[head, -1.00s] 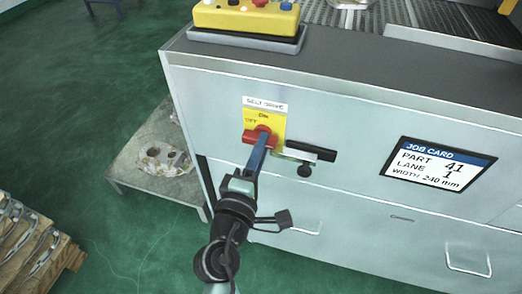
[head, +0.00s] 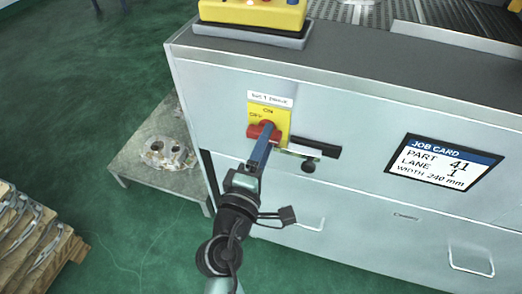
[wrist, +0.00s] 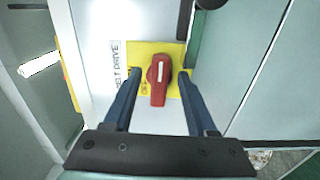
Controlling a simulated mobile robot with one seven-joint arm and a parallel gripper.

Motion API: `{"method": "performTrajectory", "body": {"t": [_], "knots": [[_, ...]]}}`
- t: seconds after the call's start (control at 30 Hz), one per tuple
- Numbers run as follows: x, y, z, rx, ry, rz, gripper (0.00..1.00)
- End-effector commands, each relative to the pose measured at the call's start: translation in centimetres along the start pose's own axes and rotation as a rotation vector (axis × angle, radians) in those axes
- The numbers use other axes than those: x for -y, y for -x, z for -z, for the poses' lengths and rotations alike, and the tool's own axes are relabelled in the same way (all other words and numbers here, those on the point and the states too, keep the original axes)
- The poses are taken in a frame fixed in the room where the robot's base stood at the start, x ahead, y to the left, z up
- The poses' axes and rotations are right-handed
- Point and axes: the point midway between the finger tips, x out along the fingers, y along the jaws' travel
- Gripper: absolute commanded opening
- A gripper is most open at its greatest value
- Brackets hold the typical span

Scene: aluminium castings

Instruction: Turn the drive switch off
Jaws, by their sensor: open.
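The drive switch is a red rotary handle (head: 257,131) on a yellow plate (head: 282,117) marked ON at the top and OFF at the upper left. A belt drive label is above it. In the wrist view the red handle (wrist: 159,92) lies lengthwise between my fingers, with a pale mark on it. In the head view it lies roughly sideways. My gripper (wrist: 160,73) is open, one blue finger on each side of the handle, with small gaps showing. In the head view my gripper (head: 267,135) partly covers the handle.
A job card (head: 444,165) is farther right on the cabinet (head: 360,120). A yellow control box (head: 253,12) stands on top. A low table (head: 130,165) with a casting is at the left.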

Motion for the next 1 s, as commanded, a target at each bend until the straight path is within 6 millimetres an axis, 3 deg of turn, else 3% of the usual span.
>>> {"method": "performTrajectory", "body": {"t": [0.17, 0.6, 0.8, 1.0], "knots": [[0.2, 1.8, 0.1, -0.003, 0.002, 0.002, 0.57], [0.2, 10.7, 0.0, -0.003, -0.001, 0.003, 0.57], [0.1, 12.6, 0.0, -0.002, -0.001, 0.002, 0.57], [0.0, 12.9, 0.0, 0.0, -0.001, 0.0, 0.57]]}}
